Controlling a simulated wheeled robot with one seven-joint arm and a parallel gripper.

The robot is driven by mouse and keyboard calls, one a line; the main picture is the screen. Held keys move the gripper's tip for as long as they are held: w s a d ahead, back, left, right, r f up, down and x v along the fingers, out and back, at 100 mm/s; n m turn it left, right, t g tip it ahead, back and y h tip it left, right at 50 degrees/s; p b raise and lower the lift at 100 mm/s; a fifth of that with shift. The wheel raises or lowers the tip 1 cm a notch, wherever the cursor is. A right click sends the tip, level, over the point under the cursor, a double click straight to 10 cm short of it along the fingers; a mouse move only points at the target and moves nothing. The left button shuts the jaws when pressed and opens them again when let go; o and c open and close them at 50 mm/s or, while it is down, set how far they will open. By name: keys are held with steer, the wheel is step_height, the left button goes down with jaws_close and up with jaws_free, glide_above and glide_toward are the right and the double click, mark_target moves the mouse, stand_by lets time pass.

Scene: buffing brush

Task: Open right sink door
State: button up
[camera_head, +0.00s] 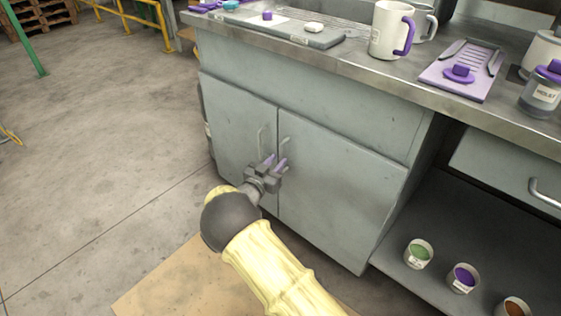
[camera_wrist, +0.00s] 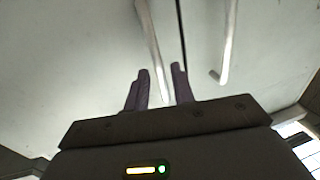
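The sink cabinet has two grey doors, both shut. The right door (camera_head: 335,198) has an upright metal bar handle (camera_head: 284,148) near the middle seam. The left door (camera_head: 236,130) has a similar handle (camera_head: 261,136) across the seam. My gripper (camera_head: 275,162) is in front of the doors by the lower ends of the handles. Its two purple fingers stand apart with a gap in the wrist view (camera_wrist: 161,78). There the left handle (camera_wrist: 149,40) runs down into view between the fingers, and the right handle (camera_wrist: 229,40) is right of them. I cannot tell whether anything touches.
The countertop (camera_head: 350,68) above holds white mugs (camera_head: 388,30), a purple tray (camera_head: 462,72) and a jar (camera_head: 541,92). An open lower shelf (camera_head: 400,285) with small cups is right of the doors. The concrete floor (camera_head: 105,140) to the left is clear.

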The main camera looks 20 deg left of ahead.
steer(key=shift+w+d+b, duration=0.15)
steer(key=shift+w+b, duration=0.05)
steer(key=shift+w, duration=0.55)
steer(key=shift+w+d+b, duration=0.15)
steer(key=shift+w, duration=0.55)
jaws_close()
